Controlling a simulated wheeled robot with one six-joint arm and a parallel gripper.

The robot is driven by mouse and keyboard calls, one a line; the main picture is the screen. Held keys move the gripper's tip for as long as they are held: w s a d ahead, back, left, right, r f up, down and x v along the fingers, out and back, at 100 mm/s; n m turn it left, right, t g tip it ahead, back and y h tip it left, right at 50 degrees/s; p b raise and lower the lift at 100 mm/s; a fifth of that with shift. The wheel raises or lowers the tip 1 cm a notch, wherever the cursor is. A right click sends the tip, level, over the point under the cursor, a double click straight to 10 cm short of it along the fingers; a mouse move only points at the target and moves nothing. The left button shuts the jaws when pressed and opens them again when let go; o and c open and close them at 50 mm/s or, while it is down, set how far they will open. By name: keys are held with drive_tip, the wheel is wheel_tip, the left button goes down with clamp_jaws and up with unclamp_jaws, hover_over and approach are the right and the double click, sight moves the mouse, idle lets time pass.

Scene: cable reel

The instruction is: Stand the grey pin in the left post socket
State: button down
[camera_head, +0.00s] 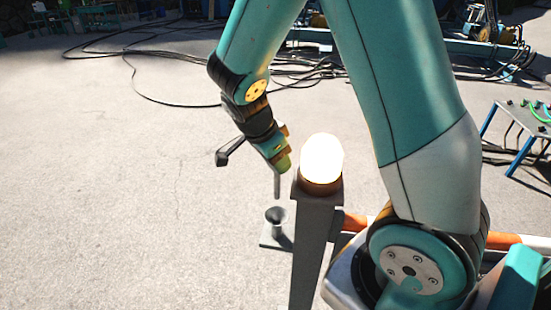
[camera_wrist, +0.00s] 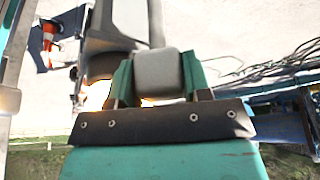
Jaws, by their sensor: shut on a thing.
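My gripper (camera_head: 281,160) points down and is shut on the grey pin (camera_head: 277,186). The pin hangs about upright below the fingers. The grey post socket (camera_head: 276,218), a funnel-mouthed cup on a square plate on the ground, is just below the pin in the head view. The pin's lower end shows slightly above the cup's mouth; I cannot tell the exact gap or depth. In the wrist view a grey block, the end of the pin (camera_wrist: 157,73), sits between the teal fingers of my gripper (camera_wrist: 158,85). The socket cannot be made out there.
A grey post (camera_head: 312,235) with a glowing lamp (camera_head: 321,160) stands close right of the gripper and socket. An orange and white bar (camera_head: 355,221) runs right behind it. A blue-legged table (camera_head: 525,122) is at far right. Black cables (camera_head: 140,90) lie behind; the left ground is clear.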

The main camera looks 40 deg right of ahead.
sight(276, 198)
drive_tip(key=shift+f+b, duration=4.6)
drive_tip(key=shift+f, duration=1.3)
drive_tip(key=shift+c, duration=2.4)
unclamp_jaws()
drive_tip(key=s+v, duration=0.1)
drive_tip(key=v, duration=1.6)
drive_tip(key=shift+w+r, duration=0.3)
drive_tip(key=shift+w, duration=0.1)
